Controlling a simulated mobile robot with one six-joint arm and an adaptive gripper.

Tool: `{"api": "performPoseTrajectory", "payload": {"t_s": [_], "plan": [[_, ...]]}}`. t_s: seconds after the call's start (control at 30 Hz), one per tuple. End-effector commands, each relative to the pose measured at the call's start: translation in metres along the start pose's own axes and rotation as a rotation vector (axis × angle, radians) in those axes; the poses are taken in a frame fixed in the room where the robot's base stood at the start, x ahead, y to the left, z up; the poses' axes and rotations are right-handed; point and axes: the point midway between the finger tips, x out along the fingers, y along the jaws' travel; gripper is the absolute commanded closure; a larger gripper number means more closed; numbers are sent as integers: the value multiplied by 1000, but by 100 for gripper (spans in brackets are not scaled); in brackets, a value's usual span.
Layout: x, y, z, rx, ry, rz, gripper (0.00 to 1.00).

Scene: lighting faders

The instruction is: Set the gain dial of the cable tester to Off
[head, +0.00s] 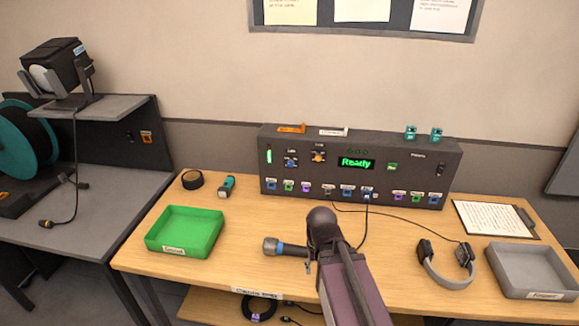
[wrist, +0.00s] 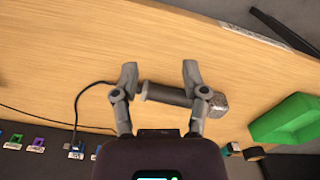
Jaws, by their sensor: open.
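The cable tester (head: 400,163) is a dark box at the back of the table in the head view, with a lit green "Ready" display. Two dials sit on its upper left panel: a blue one (head: 291,159) and an orange one (head: 318,155). Their labels are too small to read, so I cannot tell which is gain or where either points. My gripper (wrist: 159,70) is open in the wrist view, fingers apart, over the table in front of the tester. My arm hides most of it in the head view. A microphone (wrist: 168,95) lies beyond and between the fingers, apparently not gripped.
The microphone also shows in the head view (head: 285,250), left of my arm. A green tray (head: 207,247), tape roll (head: 192,180) and torch (head: 226,187) are at left. Headphones (head: 446,279), clipboard (head: 497,220) and grey tray (head: 550,291) are at right. Cables run from the tester's front.

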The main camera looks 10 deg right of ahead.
Motion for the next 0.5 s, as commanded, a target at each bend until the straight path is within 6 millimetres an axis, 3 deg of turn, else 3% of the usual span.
{"api": "performPoseTrajectory", "payload": {"t_s": [0.03, 0.07, 0.27, 0.5], "plan": [[0, 0, 0, 0, 0, 0, 37], [0, 0, 0, 0, 0, 0, 29], [4, 4, -9, 26, 23, 34, 29], [16, 18, -50, 148, 154, 191, 29]]}}
